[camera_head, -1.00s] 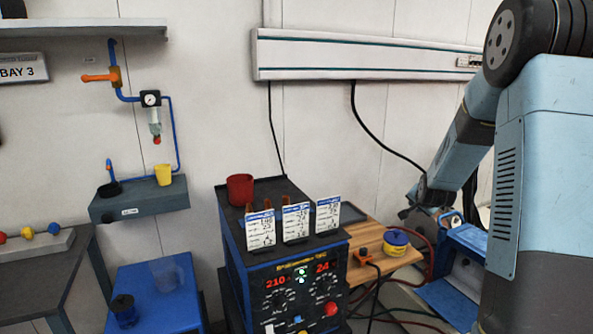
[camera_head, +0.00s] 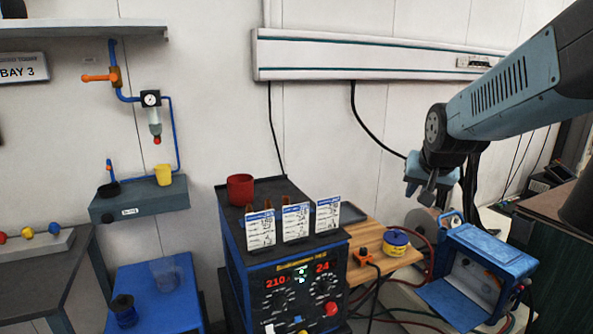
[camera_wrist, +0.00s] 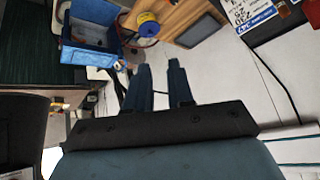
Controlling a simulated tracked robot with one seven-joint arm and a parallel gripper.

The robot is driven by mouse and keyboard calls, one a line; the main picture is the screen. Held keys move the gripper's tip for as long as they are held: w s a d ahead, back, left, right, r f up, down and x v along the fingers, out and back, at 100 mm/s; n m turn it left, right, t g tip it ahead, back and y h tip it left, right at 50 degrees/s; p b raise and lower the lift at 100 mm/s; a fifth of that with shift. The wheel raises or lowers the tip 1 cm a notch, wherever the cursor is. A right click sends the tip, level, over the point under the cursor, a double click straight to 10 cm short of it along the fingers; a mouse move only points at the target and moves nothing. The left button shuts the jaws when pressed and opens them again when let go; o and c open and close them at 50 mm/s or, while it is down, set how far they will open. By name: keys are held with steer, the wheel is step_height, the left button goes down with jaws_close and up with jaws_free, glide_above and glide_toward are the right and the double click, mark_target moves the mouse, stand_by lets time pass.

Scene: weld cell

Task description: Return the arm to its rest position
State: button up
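My arm shows at the upper right of the head view, reaching in from the right edge and bent at a dark joint. My gripper (camera_head: 421,192) hangs below that joint, in the air above the blue open-fronted box and in front of the wall.
A welding machine (camera_head: 287,256) carries a red cup (camera_head: 240,189) and several white cards. To its right are a wooden board (camera_head: 383,259) with a yellow-blue spool (camera_head: 396,241), a blue open-fronted box (camera_head: 484,260) and cables.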

steer(key=s+a+n+g, duration=0.1)
steer(key=s, duration=0.8)
steer(key=s+a+r+n, duration=0.1)
steer(key=s+a+n, duration=0.1)
steer(key=s, duration=0.7)
steer(key=shift+a+r+n+g+y, duration=0.15)
steer(key=shift+a+n+g+y, duration=0.15)
steer(key=shift+g+y, duration=0.1)
stand_by(0.6)
